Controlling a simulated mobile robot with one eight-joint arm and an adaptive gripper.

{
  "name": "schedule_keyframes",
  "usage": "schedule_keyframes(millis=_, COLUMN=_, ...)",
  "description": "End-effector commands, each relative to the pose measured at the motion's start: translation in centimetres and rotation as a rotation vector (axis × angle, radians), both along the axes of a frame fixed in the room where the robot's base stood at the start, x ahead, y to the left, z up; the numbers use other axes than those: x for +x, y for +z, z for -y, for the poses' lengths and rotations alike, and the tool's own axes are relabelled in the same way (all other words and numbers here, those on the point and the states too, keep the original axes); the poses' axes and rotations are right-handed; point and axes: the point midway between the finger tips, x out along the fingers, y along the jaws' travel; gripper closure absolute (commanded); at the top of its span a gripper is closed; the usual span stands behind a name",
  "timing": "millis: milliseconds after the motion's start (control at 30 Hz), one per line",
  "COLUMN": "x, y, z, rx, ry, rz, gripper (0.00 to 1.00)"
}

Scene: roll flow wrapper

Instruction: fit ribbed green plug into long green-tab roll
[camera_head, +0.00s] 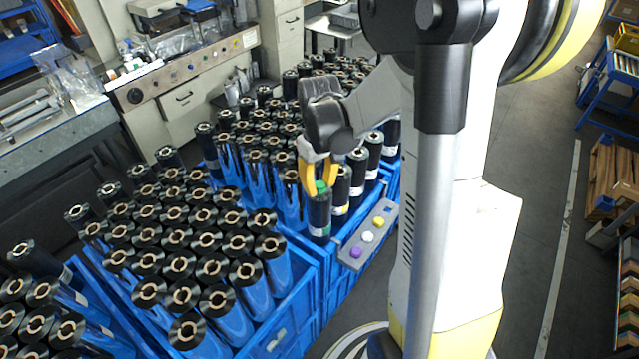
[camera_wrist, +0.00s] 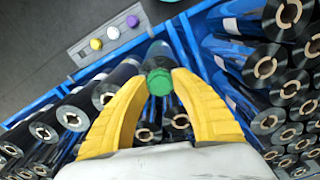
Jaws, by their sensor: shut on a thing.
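My gripper (camera_head: 320,178) has its yellow fingers closed around the ribbed green plug (camera_head: 321,187). In the wrist view the plug (camera_wrist: 158,82) sits between the two fingertips, its round end facing the camera. The long green-tab roll (camera_head: 319,212) stands upright at the front corner of the blue crate, directly below the plug, with a green and white band low on its side. In the wrist view part of its dark body (camera_wrist: 157,50) shows beyond the plug. The plug lines up with the roll's top end; its lower part is hidden, so I cannot tell how deep it sits.
A grey tray (camera_head: 352,261) with purple, white and yellow plugs lies beside the crate. Several dark rolls with open cores crowd around and behind my gripper. Blue crates (camera_head: 298,307) full of rolls fill the left.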

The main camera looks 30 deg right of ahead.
Motion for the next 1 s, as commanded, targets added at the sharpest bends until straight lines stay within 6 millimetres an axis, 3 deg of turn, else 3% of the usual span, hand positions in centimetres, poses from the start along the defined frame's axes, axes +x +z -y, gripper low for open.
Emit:
schedule_keyframes(millis=600, x=0.0, y=-1.3, z=0.0, rx=0.0, ry=0.0, rz=0.0, gripper=0.8)
schedule_keyframes(millis=633, x=0.0, y=-1.2, z=0.0, rx=0.0, ry=0.0, rz=0.0, gripper=0.6)
schedule_keyframes(millis=1000, x=0.0, y=-0.7, z=0.0, rx=0.0, ry=0.0, rz=0.0, gripper=0.6)
